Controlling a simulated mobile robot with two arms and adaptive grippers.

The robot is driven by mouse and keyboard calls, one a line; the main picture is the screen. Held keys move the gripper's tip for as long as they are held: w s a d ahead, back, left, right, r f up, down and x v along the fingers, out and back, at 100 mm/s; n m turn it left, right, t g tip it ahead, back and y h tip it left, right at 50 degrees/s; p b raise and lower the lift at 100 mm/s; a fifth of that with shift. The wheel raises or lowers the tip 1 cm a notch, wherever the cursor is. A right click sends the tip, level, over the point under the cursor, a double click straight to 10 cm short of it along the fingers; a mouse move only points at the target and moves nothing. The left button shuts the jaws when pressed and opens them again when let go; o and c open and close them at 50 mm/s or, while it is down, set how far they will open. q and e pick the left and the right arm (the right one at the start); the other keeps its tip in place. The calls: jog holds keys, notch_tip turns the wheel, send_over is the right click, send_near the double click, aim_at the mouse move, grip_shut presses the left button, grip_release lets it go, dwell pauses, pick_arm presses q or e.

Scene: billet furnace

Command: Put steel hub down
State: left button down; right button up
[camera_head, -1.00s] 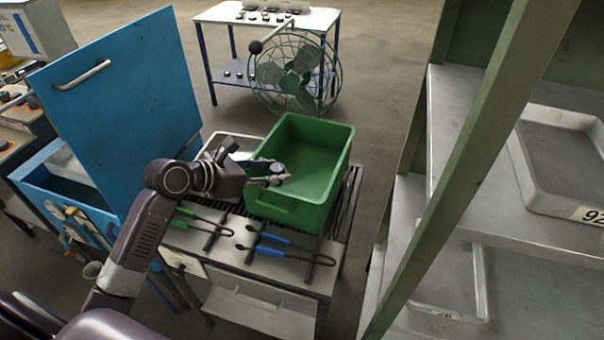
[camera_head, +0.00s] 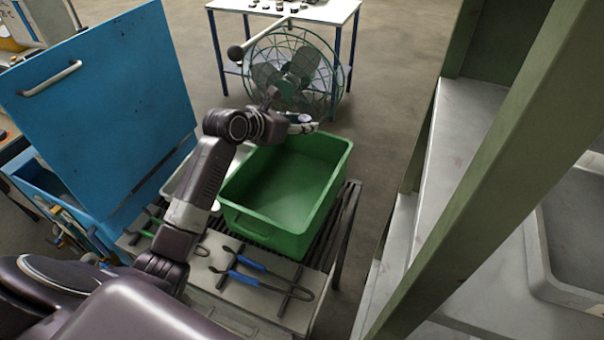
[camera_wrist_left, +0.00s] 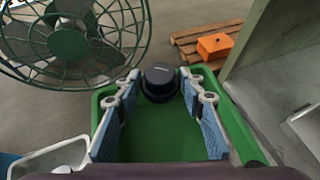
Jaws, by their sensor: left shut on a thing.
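My left gripper (camera_head: 300,123) is held above the far rim of the green bin (camera_head: 292,232) in the head view. In the left wrist view the gripper (camera_wrist_left: 160,90) has its blue-padded fingers on either side of the steel hub (camera_wrist_left: 160,84), a dark round piece with a wider base. The gripper is shut on the hub. The green bin (camera_wrist_left: 104,96) lies below it, and the part of the bin floor that shows looks empty. In the head view the hub is hard to make out. My right gripper is not in view.
A green wire-caged fan (camera_head: 296,76) stands just beyond the bin. Tongs with blue handles (camera_head: 245,278) lie in front of it. A blue cabinet door (camera_head: 100,120) rises at left, and a green-framed shelf (camera_head: 500,170) stands at right. A pale tray (camera_wrist_left: 50,158) is beside the bin.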

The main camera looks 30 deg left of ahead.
pick_arm(q)
send_over(300, 175)
notch_tip(300, 175, down, 7)
notch_tip(300, 175, down, 4)
jog(key=shift+d+r, duration=0.1)
jog(key=shift+r, duration=0.1)
jog(key=shift+f, duration=1.15)
notch_tip(300, 175, down, 4)
jog(key=shift+f, duration=0.1)
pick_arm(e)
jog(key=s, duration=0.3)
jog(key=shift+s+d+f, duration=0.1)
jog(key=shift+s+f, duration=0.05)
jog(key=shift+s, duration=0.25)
